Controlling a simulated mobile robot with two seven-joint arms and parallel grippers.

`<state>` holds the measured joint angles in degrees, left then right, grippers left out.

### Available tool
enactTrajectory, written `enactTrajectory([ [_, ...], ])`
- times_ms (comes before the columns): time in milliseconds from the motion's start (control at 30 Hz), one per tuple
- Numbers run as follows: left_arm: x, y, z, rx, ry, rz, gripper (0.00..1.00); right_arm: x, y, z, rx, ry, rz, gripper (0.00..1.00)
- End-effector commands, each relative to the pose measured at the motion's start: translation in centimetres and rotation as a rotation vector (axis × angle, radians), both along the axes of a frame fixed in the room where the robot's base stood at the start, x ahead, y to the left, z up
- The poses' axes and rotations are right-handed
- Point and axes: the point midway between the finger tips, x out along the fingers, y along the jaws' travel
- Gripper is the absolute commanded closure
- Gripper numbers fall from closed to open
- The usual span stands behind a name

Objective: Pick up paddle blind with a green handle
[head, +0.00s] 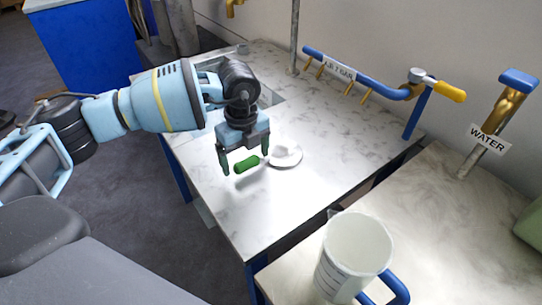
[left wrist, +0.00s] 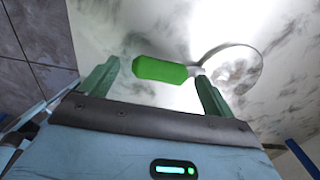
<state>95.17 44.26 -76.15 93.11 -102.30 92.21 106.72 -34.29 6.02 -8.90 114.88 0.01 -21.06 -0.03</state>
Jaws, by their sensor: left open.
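The paddle blind has a green handle (head: 247,164) and a round pale disc (head: 286,157). It lies on the white marbled table, handle toward the left. My left gripper (head: 245,163) is open above the handle, its green fingers pointing down. In the left wrist view the green handle (left wrist: 160,69) shows between and beyond the two fingertips of the left gripper (left wrist: 155,80). The disc (left wrist: 233,68) lies to the right, past the right finger. I see nothing held. My right gripper is not in view.
A clear measuring jug (head: 354,255) with a blue handle stands on the near right counter. A blue pipe with a yellow-handled valve (head: 450,91) runs along the back of the table. A water tap (head: 497,115) stands at the right. The table front (head: 262,215) is clear.

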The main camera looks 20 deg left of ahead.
Motion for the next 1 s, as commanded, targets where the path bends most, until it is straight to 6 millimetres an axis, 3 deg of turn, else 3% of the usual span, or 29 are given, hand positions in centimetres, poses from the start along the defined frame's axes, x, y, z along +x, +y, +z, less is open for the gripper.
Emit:
enactTrajectory([
  [133, -0.04, -0.03, -1.44, 0.000, 0.001, -0.001, 0.11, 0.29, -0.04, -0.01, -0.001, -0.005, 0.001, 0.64],
  [400, -0.02, -0.06, -1.65, -0.001, 0.000, -0.001, 0.11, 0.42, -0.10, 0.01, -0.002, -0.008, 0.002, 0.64],
  [933, -0.04, -0.06, -1.63, -0.001, 0.001, -0.002, 0.80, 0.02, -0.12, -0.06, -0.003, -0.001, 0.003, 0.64],
  [1000, 0.06, -0.09, -1.47, -0.003, -0.004, -0.001, 0.80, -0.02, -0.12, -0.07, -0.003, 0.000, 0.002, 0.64],
])
